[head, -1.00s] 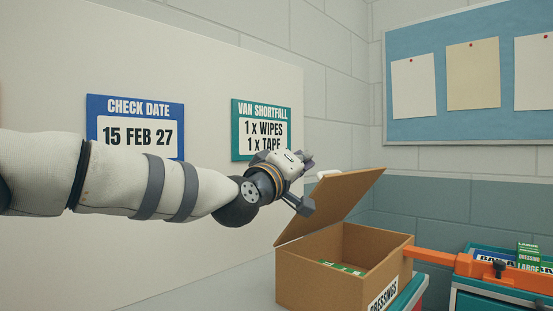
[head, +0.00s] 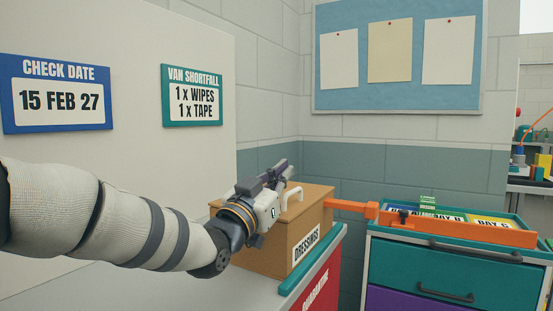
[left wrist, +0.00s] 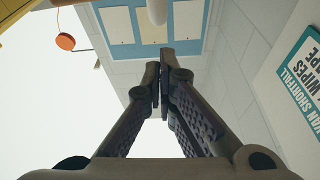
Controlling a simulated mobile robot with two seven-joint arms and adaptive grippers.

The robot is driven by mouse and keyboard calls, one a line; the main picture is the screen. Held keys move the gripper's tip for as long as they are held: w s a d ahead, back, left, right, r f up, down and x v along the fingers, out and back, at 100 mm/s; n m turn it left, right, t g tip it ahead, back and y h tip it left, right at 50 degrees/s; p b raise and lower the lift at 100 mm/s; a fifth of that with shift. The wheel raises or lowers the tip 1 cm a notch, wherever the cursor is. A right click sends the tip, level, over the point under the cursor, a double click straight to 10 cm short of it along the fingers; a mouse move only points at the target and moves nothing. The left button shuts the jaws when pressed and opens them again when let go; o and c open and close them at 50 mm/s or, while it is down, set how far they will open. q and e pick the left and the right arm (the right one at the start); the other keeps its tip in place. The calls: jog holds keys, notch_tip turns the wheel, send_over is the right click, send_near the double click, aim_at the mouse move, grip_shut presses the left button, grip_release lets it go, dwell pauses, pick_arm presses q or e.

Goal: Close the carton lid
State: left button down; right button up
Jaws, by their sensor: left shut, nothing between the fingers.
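The brown cardboard carton (head: 268,262) stands on the worktop in the head view, with a DRESSINGS label on its front. Its lid (head: 314,194) lies down flat over the top, and the inside is hidden. A white handle (head: 292,189) shows on the lid. My left gripper (head: 283,168) is over the lid, hiding its left part; I cannot tell whether it touches. The left wrist view shows its fingers (left wrist: 163,75) together with nothing between them. My right gripper is not in view.
An orange bar (head: 450,223) runs from beside the carton across a teal drawer cabinet (head: 450,267) at right. The worktop (head: 205,292) has a teal edge and a red QUARANTINE front. A wall with signs stands behind my left arm.

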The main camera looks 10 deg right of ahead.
pick_arm(q)
jog(key=shift+s+d+f+m+g+h, duration=0.15)
jog(key=shift+d+f+m+g+h, duration=0.05)
jog(key=shift+f+m, duration=0.5)
jog(key=shift+s+d+f+m+g+h, duration=0.15)
jog(key=shift+d+f+m+g+h, duration=0.05)
jog(key=shift+f+m, duration=0.45)
jog(key=shift+f, duration=0.15)
